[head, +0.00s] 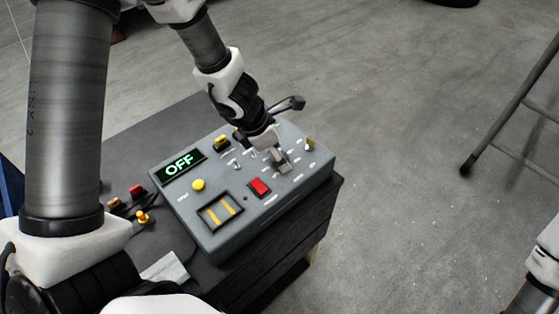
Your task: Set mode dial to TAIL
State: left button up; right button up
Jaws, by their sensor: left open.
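The grey control box (222,232) sits on a dark cabinet. Its display (179,167) reads OFF in green. My left gripper (292,133) is over the right part of the panel with its fingers spread apart. One finger reaches down to the panel among small white labels; the other sticks out to the right above the box's far edge. The mode dial seems to be at the lower fingertip, largely hidden; I cannot make out its pointer or whether the finger touches it. My right gripper is out of view; only part of that arm shows at the lower right.
The panel also carries a red button (260,187), a yellow button (198,185), a yellow-striped window (220,211) and small switches. Coloured plugs (136,191) and a pale paper (165,270) lie on the cabinet. A metal stand (494,112) is at right; floor between is clear.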

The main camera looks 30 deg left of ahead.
pick_arm(q)
jog(key=shift+w+f, duration=0.45)
jog(key=shift+f, duration=0.2)
jog(key=shift+w+a, duration=0.1)
jog(key=shift+s+r, duration=0.25)
jog(key=shift+s, duration=0.05)
jog(key=shift+c, duration=0.3)
jog(key=shift+s, duration=0.1)
jog(key=c, duration=1.1)
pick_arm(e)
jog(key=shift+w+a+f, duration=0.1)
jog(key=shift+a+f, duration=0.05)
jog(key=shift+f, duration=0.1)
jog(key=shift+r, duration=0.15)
